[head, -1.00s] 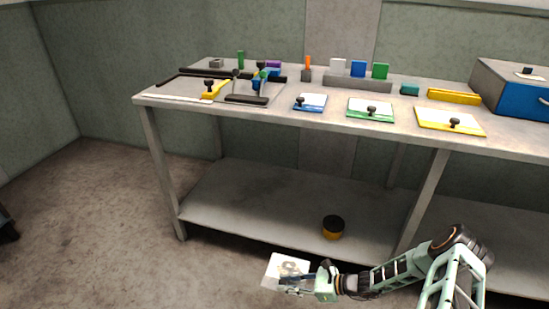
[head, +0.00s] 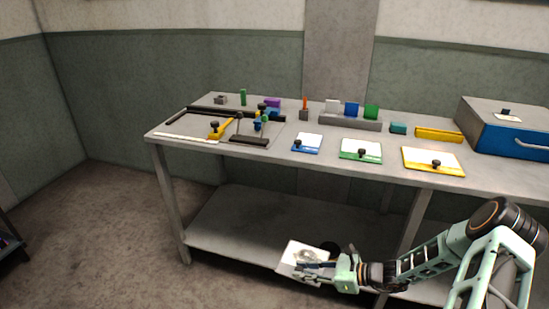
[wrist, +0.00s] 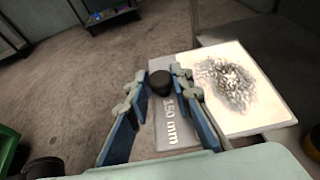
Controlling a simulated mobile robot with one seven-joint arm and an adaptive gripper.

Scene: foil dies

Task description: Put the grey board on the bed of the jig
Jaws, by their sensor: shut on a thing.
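My gripper (head: 322,267) is shut on the black knob (wrist: 160,82) of the grey board. The grey board (wrist: 172,120) is marked "150 mm" and carries a white sheet with a dark speckled patch. In the head view the board (head: 291,262) is held low, in front of the lower shelf and below the tabletop. The jig is at the left end of the tabletop, with dark bars (head: 215,115), a yellow part (head: 216,130) and blue and green parts. Its flat bed (head: 196,132) seems bare in the middle, though small parts partly hide it.
A blue-fronted box (head: 510,133) stands at the right.

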